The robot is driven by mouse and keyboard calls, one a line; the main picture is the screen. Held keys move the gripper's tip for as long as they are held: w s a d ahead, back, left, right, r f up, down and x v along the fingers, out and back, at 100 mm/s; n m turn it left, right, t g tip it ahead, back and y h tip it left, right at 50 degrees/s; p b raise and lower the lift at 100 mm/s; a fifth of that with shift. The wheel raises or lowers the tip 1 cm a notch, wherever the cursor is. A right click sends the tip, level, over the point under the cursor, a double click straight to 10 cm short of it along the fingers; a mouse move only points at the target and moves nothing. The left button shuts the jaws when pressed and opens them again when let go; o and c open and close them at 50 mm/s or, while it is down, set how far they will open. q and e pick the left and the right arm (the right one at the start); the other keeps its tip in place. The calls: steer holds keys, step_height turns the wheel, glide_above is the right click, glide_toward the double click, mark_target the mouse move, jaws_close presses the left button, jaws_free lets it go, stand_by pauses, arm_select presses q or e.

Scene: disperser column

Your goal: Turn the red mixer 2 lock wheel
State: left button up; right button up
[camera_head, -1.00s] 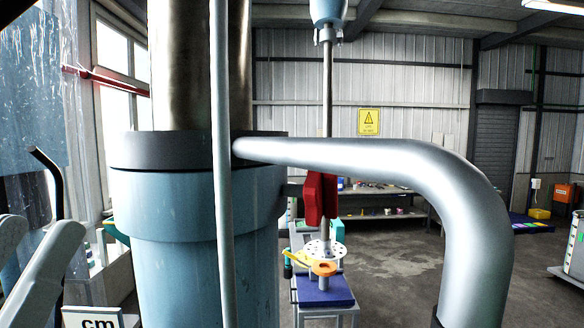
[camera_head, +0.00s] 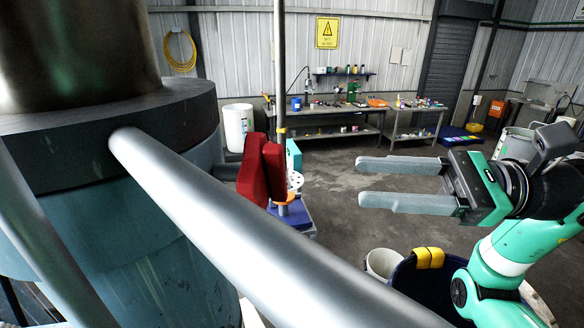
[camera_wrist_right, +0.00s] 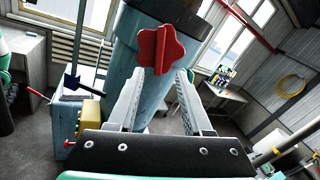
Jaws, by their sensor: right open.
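The red lock wheel (camera_head: 250,172) shows nearly edge-on in the head view, beside the blue column, its lower part close behind the silver pipe. In the right wrist view the red wheel (camera_wrist_right: 152,52) faces me, lobed, on the column's side just beyond the fingertips. My right gripper (camera_head: 362,181) is open and empty. It lies to the right of the wheel in the head view, its fingers pointing left toward it with a clear gap. In the right wrist view my right gripper (camera_wrist_right: 160,74) has its fingers apart below the wheel. My left gripper is not in view.
The thick silver pipe (camera_head: 235,225) crosses the head view diagonally from the blue column (camera_head: 110,255). A vertical rod (camera_head: 279,60) and an orange-topped stand (camera_head: 287,199) are by the wheel. A dark bin (camera_head: 420,285) lies below my right arm. Workbenches line the back wall.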

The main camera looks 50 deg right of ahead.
mark_target(285, 176)
steer(key=p+x, duration=0.1)
steer(key=x, duration=0.7)
steer(key=shift+w+a+r+p, duration=0.1)
steer(key=shift+w+a+p, duration=0.2)
steer(key=shift+w+a, duration=0.25)
steer(key=shift+w, duration=0.25)
jaws_close()
